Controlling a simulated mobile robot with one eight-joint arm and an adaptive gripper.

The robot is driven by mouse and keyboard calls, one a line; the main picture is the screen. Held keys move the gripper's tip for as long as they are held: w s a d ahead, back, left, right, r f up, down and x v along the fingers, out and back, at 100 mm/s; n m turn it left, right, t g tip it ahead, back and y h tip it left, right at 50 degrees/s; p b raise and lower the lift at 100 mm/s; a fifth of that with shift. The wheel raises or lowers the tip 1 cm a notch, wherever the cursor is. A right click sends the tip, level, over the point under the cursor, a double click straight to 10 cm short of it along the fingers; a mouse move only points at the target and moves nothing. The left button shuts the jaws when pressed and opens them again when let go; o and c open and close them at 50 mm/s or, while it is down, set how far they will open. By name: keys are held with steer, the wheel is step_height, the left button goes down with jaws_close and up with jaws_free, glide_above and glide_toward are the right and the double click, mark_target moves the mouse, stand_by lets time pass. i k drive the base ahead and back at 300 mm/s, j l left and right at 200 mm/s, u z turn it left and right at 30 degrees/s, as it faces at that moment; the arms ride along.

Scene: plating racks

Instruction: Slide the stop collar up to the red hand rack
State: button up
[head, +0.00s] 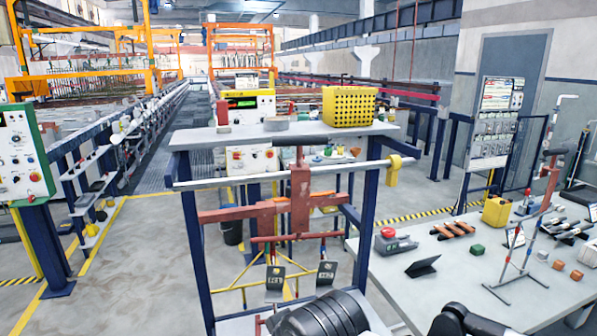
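The red hand rack (300,196) hangs from a pale horizontal bar (240,181) across the blue stand, a little right of the bar's middle. It has a tall upright and wide cross arms. A yellow piece that looks like the stop collar (393,172) sits at the right end of the bar. A clear length of bar lies between it and the rack. My gripper's fingertips are not in view. Dark rounded parts at the bottom edge look like my arm.
A shelf above the bar holds a yellow perforated basket (349,106) and a control box (249,106). Two dark tags (325,274) hang below the rack. A grey workbench (450,284) on the right carries several small items. Blue stand posts (195,250) flank the rack.

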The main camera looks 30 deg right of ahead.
mark_target(392, 174)
steer(key=z, duration=1.3)
